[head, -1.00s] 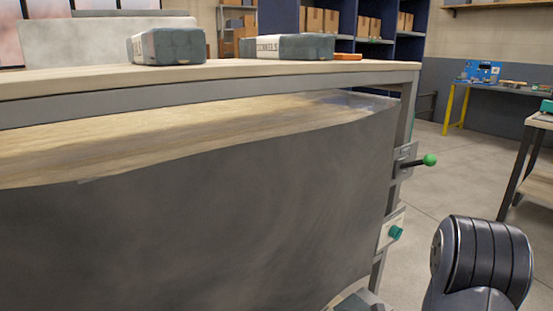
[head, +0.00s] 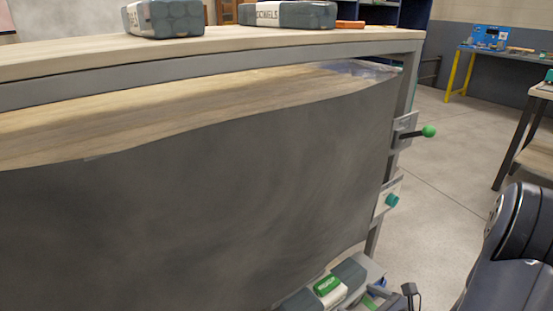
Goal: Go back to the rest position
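My gripper is not in view. Only a dark, rounded link of my arm shows at the lower right edge of the head view, so I cannot see where the gripper is or what it holds. The arm link is to the right of the workbench (head: 300,53) and looks clear of it.
The bench has a dark sheet front (head: 200,205) and a lever with a green knob (head: 428,131) on its right side. A teal knob (head: 392,200) sits below. Two grey boxes (head: 165,18) (head: 290,14) lie on top. Floor (head: 445,160) is free at right.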

